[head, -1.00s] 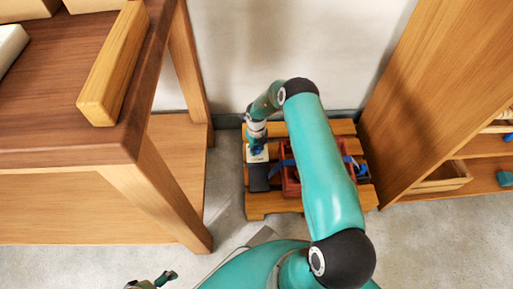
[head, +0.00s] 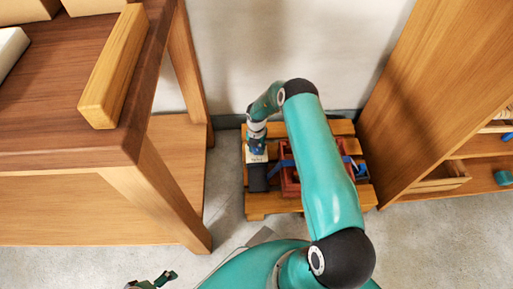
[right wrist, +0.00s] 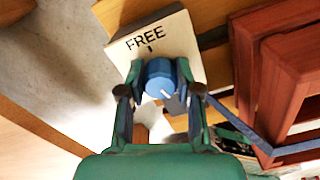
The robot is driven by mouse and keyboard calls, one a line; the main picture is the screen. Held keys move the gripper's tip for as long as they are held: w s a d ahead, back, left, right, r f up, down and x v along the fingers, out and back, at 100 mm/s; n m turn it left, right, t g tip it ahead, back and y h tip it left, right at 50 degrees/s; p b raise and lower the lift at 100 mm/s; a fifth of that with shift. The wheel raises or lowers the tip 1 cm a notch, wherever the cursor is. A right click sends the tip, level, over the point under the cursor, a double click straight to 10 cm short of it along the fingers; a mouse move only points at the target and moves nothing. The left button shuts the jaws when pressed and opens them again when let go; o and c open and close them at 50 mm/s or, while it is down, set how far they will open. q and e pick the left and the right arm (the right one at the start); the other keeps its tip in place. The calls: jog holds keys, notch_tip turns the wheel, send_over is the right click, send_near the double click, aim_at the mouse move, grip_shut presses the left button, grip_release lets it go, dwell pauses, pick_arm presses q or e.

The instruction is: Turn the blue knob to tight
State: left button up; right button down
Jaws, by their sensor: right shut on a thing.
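The blue knob (right wrist: 160,78) sits on a white plate (right wrist: 175,45) marked FREE with a short black tick. A pale pointer line on the knob points down and slightly right in the right wrist view, away from FREE. No other marking can be read there. My right gripper (right wrist: 160,84) is shut on the knob, one finger on each side. In the head view the right gripper (head: 257,142) reaches down over the white plate (head: 257,158) and hides the knob. My left gripper (head: 165,279) is small at the bottom edge; its jaw opening is unclear.
The plate is on a wooden pallet (head: 285,207), with a dark block (head: 258,178) in front of it. A red crate (head: 290,181) with a blue strap stands close at right. A wooden table (head: 140,150) is at left, a shelf unit (head: 425,95) at right.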

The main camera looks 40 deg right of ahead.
jog(key=shift+m, duration=1.3)
jog(key=c, duration=0.8)
grip_release()
notch_tip(320, 180, up, 12)
jog(key=shift+f, duration=0.1)
jog(key=shift+a, duration=0.1)
